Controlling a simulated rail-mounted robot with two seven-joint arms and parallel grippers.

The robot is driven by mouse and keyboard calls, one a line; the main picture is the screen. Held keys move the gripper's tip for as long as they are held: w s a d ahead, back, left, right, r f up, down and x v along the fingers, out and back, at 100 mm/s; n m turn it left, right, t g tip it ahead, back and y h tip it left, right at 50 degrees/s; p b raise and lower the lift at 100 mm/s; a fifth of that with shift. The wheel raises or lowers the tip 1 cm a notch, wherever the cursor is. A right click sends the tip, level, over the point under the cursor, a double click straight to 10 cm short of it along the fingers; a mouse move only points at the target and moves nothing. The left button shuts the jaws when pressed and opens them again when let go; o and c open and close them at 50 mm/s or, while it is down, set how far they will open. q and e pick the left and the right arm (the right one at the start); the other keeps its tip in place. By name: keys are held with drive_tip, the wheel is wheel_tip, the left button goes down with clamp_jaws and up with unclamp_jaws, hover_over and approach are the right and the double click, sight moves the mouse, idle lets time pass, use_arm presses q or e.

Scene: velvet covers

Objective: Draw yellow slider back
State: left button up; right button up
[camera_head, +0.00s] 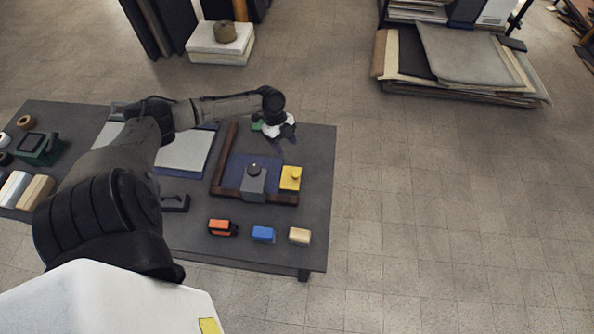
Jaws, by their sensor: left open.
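The yellow slider (290,178) is a small yellow block with a knob on top. It sits at the right end of the front brown rail, beside a grey block (253,184) with a dark knob. A blue panel (262,163) lies behind them, bounded by the brown L-shaped rail (227,152). My left gripper (284,137) is open over the table's far right part, behind the yellow slider and apart from it. Its fingers are small and partly unclear in this view. My right gripper is not in view.
On the dark table (316,180), an orange block (220,227), a blue block (263,234) and a tan block (299,236) stand along the front. A green object (257,126) lies beside my left gripper. The table's right strip is clear.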

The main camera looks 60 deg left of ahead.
sight(295, 174)
use_arm(q)
drive_tip(key=shift+m, duration=0.7)
drive_tip(key=x, duration=1.3)
drive_tip(key=shift+f, duration=0.4)
drive_tip(key=shift+c, duration=0.4)
clamp_jaws()
